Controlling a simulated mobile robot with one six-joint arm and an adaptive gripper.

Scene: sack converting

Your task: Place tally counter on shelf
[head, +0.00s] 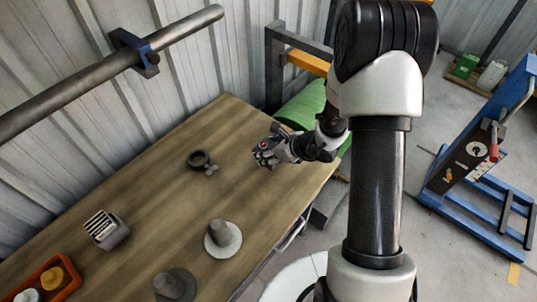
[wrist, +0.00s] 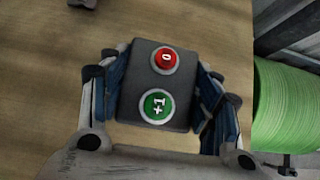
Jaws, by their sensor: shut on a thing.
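The tally counter (wrist: 154,88) is a dark grey box with a red "0" button and a green "+1" button, seen close up in the wrist view. My gripper (wrist: 160,85) is shut on it, with one finger pressed against each side. In the head view my gripper (head: 266,152) is over the far right end of the wooden table (head: 150,225), and the counter is mostly hidden by the fingers there. I cannot tell whether the counter touches the table. No shelf is clearly identifiable in either view.
On the table are a dark ring-shaped object (head: 199,159), a grey box with slots (head: 106,230), two cone-shaped pieces on round bases (head: 222,238) and an orange tray (head: 55,283). A green roll (head: 303,106) stands beyond the table end. A blue frame (head: 465,160) stands on the right.

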